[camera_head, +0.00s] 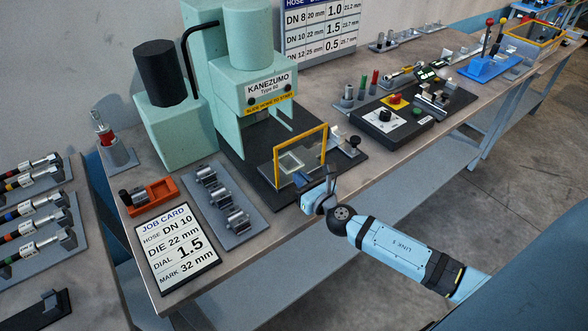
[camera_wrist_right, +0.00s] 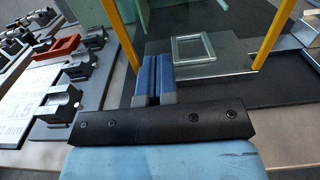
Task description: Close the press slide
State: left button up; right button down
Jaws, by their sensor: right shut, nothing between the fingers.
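The mint-green press (camera_head: 245,62), labelled KANEZUMO with a "SLIDE HOME TO START" strip, stands on a dark base plate. Its slide (camera_head: 290,164) is out in front of the press head, with a yellow guard frame (camera_head: 300,138) upright on it. In the right wrist view the clear slide plate (camera_wrist_right: 223,66) carries a pale square frame (camera_wrist_right: 193,48) between the yellow posts. My right gripper (camera_head: 318,184) is at the front edge of the slide, fingers together and empty; its blue fingers (camera_wrist_right: 154,72) point toward the plate. I cannot tell whether they touch it. My left gripper is out of view.
A job card (camera_head: 175,247), a grey plate with several die blocks (camera_head: 222,200) and an orange holder (camera_head: 148,197) lie left of my right gripper. A black control box (camera_head: 390,117) stands to the right. The bench front edge runs under my right arm.

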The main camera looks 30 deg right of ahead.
aim_at(289, 167)
jog(key=shift+w+a, duration=0.1)
jog(key=shift+w, duration=1.35)
jog(key=shift+w, duration=0.6)
jog(key=w+b, duration=0.1)
jog(key=w, duration=0.4)
jog(key=w+a+b, duration=0.1)
jog(key=w, duration=0.4)
jog(key=w+b, duration=0.1)
jog(key=w, duration=0.5)
jog(key=shift+a, duration=0.2)
jog(key=shift+w+r, duration=0.1)
jog(key=shift+r, duration=0.15)
